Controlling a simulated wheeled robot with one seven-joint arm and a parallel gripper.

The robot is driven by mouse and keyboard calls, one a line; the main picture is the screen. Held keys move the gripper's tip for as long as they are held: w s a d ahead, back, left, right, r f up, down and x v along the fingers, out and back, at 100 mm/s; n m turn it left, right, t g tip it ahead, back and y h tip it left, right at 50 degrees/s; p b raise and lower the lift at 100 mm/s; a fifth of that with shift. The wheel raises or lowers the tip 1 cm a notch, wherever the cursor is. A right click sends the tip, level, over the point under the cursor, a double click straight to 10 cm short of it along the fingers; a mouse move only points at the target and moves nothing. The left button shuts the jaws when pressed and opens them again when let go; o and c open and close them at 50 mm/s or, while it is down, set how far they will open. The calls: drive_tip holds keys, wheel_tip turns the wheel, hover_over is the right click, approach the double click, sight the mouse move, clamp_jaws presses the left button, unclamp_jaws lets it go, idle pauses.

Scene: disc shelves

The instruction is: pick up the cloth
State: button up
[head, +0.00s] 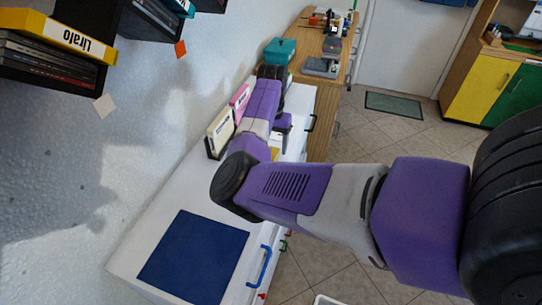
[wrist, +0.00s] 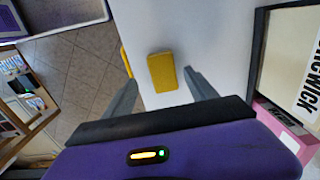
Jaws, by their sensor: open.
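A small yellow folded cloth (wrist: 162,72) lies flat on the white cabinet top (wrist: 215,35) in the wrist view. My gripper (wrist: 160,77) is open, with its two dark fingers spread on either side of the cloth in the picture. The fingers hold nothing, and I cannot tell their exact height above the top. In the head view my arm hides most of the gripper; a bit of yellow shows beside the arm low on the cabinet, probably the cloth.
A cream box (head: 220,131) and a pink box (head: 239,102) stand against the wall, close to my arm. A dark blue mat (head: 195,257) lies on the near cabinet top. Shelved discs (head: 50,60) hang at upper left. A wooden desk (head: 318,80) stands beyond; tiled floor is free at right.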

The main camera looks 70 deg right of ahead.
sight(271, 154)
drive_tip(key=shift+w+f+p, duration=0.15)
drive_tip(key=shift+f+p, duration=0.05)
drive_tip(key=shift+f, duration=0.9)
drive_tip(key=shift+w+f+p, duration=0.1)
drive_tip(key=shift+f+p, duration=0.05)
drive_tip(key=shift+f, duration=0.9)
drive_tip(key=c, duration=1.4)
